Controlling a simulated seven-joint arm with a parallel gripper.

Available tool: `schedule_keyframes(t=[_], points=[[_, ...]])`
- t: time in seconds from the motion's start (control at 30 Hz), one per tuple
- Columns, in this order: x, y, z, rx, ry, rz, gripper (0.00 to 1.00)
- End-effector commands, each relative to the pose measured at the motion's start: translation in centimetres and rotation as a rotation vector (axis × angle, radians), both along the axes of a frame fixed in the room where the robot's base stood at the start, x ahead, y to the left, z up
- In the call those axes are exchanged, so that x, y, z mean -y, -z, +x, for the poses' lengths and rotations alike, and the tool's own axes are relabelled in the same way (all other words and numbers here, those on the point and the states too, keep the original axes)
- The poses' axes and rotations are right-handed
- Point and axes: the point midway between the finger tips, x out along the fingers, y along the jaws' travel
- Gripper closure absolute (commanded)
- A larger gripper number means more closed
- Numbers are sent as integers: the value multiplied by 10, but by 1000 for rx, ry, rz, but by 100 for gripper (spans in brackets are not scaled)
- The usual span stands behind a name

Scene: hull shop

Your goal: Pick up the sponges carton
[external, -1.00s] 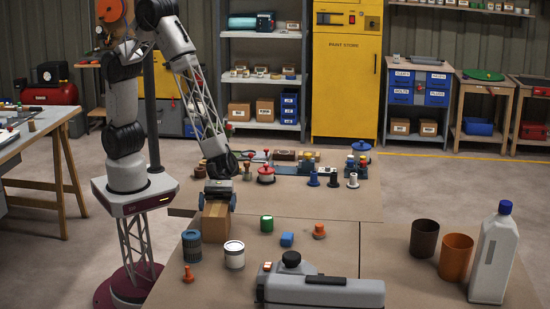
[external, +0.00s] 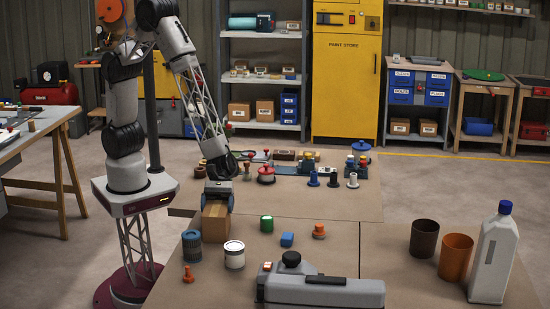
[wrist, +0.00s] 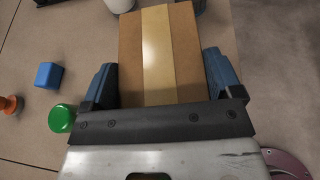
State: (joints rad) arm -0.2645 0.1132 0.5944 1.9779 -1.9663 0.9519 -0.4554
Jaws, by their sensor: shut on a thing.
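A brown cardboard carton (external: 214,224) with a paler tape strip stands on the near brown tabletop, left of centre in the external view. No label on it is readable, so I cannot confirm it is the sponges carton. My gripper (external: 217,206) is over the carton's top, pointing down. In the wrist view my gripper (wrist: 164,88) has one blue finger on each side of the carton (wrist: 158,50), shut on it. The carton appears to rest on the table. Its far side is hidden by the gripper.
Close by are a grey-blue ribbed cup (external: 191,246), a white can (external: 234,255), a green cylinder (external: 267,223), a blue block (external: 287,239) and orange knobs (external: 319,231). A grey case (external: 325,292) lies in front. Many small items crowd the table behind.

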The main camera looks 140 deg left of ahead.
Motion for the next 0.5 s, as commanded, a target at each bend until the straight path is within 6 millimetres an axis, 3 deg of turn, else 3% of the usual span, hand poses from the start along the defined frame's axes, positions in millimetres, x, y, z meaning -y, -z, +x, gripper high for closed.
schedule_keyframes(t=[0.5], points=[[0,-12,0,2,-1,0,46]])
